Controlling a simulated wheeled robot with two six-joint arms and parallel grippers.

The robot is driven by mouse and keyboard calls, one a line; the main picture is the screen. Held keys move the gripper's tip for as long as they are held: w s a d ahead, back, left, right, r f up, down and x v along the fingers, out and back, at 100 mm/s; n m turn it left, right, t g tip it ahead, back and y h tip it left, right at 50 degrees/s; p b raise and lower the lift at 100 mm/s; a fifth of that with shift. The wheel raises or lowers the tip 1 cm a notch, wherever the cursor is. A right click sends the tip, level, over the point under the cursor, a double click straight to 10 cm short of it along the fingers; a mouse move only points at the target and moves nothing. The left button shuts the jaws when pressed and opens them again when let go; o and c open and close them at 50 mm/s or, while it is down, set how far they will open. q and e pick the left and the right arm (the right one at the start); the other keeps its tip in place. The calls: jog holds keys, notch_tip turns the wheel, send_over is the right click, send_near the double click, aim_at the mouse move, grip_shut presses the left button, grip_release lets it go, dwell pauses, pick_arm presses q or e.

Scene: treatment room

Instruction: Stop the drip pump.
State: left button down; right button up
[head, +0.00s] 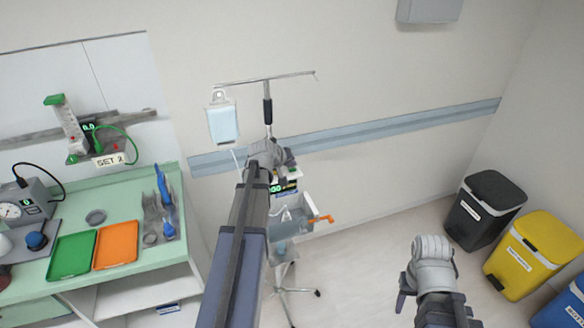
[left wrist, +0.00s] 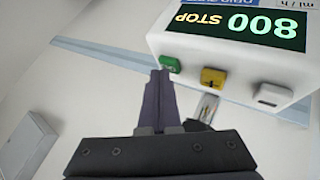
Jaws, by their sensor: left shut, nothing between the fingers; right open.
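The drip pump (head: 291,186) hangs on the drip stand's pole, partly hidden behind my left arm in the head view. In the left wrist view the pump (left wrist: 300,66) appears upside down. Its lit display (left wrist: 238,24) shows a number in green and the word STOP in yellow. Below it are a green button (left wrist: 171,64), a yellow button (left wrist: 212,78) and a pale button (left wrist: 272,95). My left gripper (left wrist: 160,76) is shut and empty, its tips close to the green button; I cannot tell whether they touch. My right gripper (head: 432,250) is open, over the floor, away from the pump.
A drip bag (head: 222,122) hangs from the stand's crossbar. An orange lever (head: 321,219) sticks out below the pump. A counter with green (head: 72,256) and orange trays (head: 116,245) stands left. Bins (head: 535,255) stand right.

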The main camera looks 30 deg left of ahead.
aim_at(291, 170)
pick_arm(q)
jog(key=shift+r, duration=0.1)
jog(key=shift+r+p, duration=0.75)
jog(key=shift+p, duration=0.1)
jog(key=shift+r, duration=0.15)
notch_tip(291, 170, up, 5)
jog(key=p, duration=0.5)
dwell(0.4)
